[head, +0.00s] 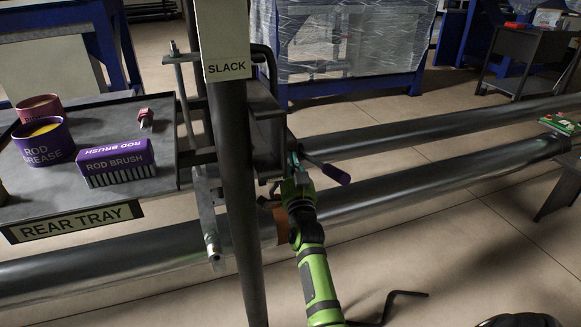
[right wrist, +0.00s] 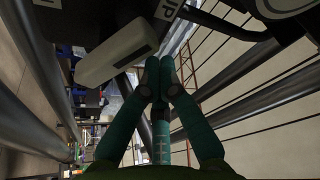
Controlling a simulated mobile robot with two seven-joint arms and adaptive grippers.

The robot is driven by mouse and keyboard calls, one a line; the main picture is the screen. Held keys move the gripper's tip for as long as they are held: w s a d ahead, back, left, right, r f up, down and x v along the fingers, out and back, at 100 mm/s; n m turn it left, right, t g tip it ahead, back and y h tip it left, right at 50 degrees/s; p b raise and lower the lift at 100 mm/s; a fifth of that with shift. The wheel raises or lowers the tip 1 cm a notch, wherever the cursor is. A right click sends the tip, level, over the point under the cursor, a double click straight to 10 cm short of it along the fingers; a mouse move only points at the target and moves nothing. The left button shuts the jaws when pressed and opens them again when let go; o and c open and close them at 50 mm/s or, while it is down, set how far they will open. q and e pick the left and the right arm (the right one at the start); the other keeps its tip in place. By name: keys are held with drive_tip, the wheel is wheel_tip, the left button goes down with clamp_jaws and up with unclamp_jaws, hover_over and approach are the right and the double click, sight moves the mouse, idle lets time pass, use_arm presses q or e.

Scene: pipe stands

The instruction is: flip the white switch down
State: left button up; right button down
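A white, rounded block-like lever (right wrist: 118,50), which looks like the white switch, shows in the right wrist view, left of the fingertips. It slants from lower left to upper right. A dark part with a white letter label (right wrist: 168,9) lies just above it. My right gripper (right wrist: 159,66) has its two teal fingers together at the tips, beside the white lever; I cannot tell whether they touch it. In the head view my right gripper (head: 297,166) is at the dark pipe stand, and I cannot make out the white switch there. My left gripper is not in view.
A dark post with a SLACK sign (head: 227,68) stands left of my right gripper. A purple-handled lever (head: 326,170) is just right of it. Long pipes (head: 430,175) run behind.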

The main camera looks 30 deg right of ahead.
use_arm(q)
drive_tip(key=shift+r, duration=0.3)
use_arm(e)
drive_tip(key=shift+a+f, duration=0.2)
drive_tip(key=shift+f, duration=0.1)
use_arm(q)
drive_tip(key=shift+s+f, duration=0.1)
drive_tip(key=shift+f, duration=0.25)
use_arm(e)
drive_tip(key=shift+a+n+y, duration=0.15)
drive_tip(key=shift+n+y, duration=0.15)
drive_tip(key=shift+n, duration=0.5)
